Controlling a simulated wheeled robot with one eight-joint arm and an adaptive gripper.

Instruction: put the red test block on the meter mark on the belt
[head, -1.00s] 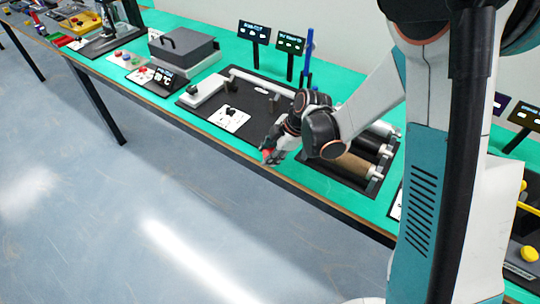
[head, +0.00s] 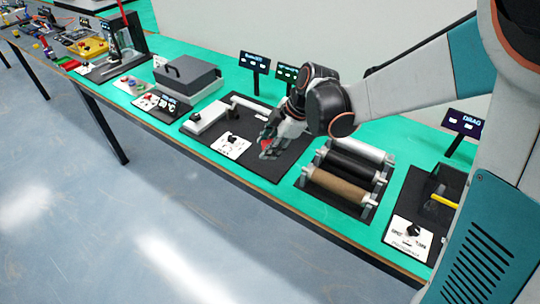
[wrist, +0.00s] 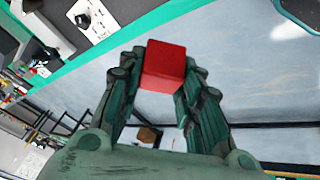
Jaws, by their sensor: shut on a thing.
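The red test block (wrist: 163,66) is held between the fingers of my gripper (wrist: 163,80) in the wrist view. In the head view the block (head: 266,144) is a small red patch at my gripper (head: 270,148), largely hidden by the fingers. My gripper appears above the dark board (head: 285,172), between the white knob card and the rollers. How high it is above the board I cannot tell. I cannot make out the belt or a meter mark with certainty.
A rack of rollers (head: 338,187) stands right of my gripper. The knob card (head: 231,145) lies to its left, with two small displays (head: 254,62) behind. A grey box (head: 186,75) is further left. The bench's front edge (head: 215,169) borders open floor.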

